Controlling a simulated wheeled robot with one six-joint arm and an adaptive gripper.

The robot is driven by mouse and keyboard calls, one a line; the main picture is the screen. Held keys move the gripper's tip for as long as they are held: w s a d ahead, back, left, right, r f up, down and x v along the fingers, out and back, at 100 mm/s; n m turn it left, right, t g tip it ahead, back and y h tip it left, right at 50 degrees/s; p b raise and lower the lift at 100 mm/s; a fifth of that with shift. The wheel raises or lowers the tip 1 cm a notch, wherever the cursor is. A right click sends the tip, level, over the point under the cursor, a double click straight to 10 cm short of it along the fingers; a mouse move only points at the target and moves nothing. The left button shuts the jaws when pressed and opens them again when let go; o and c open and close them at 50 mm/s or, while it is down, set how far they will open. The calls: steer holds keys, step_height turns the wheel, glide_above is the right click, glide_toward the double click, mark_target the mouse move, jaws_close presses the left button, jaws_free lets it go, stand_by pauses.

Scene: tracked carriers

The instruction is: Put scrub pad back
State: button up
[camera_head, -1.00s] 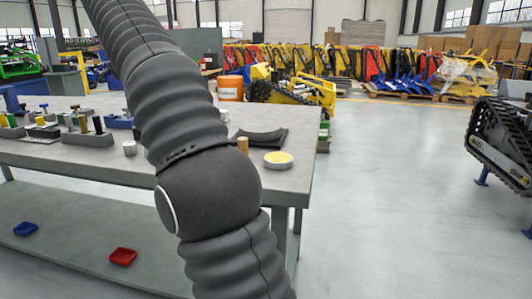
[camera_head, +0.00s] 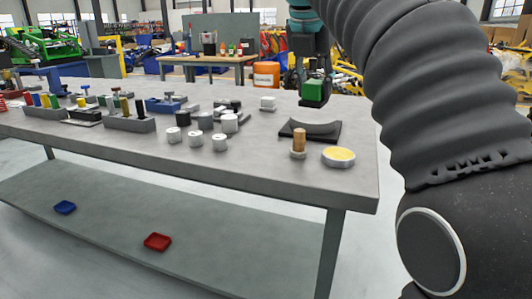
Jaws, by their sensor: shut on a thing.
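My gripper (camera_head: 312,79) hangs from the arm at the upper right of the table. It is shut on a small green block with a dark underside, which looks like the scrub pad (camera_head: 315,91). The pad is held above the back right part of the grey table (camera_head: 250,172). Below it in the picture lies a flat black holder (camera_head: 332,138) with a curved grey piece (camera_head: 313,127) on it. The pad appears apart from the holder. The fingertips are small and partly hidden by the pad.
A wooden-handled tool (camera_head: 299,141) and a round tin with yellow content (camera_head: 338,157) stand near the right front edge. Several white cylinders (camera_head: 220,142) stand mid-table. A small white block (camera_head: 267,103) is behind them. My arm covers the right side.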

steer(key=s+a+n, duration=0.2)
steer(key=s, duration=0.2)
steer(key=shift+t, duration=0.3)
steer(key=w+a+f, duration=0.4)
steer(key=w+a+f+b, duration=0.1)
steer(key=w+a+f, duration=0.2)
steer(key=w+a, duration=0.1)
steer(key=shift+w+f, duration=0.2)
steer(key=shift+f, duration=0.15)
steer(key=shift+a+f+b, duration=0.1)
steer(key=shift+f+b, duration=0.7)
steer(key=shift+f, duration=1.25)
steer(key=shift+f, duration=0.1)
steer(key=o, duration=1.1)
steer(key=p+v, duration=0.2)
steer(key=v, duration=0.4)
steer(key=p+v, duration=0.1)
steer(key=v, duration=0.5)
steer(key=shift+w+d+p, duration=0.15)
steer(key=shift+d+p, duration=0.05)
steer(key=shift+p, duration=0.2)
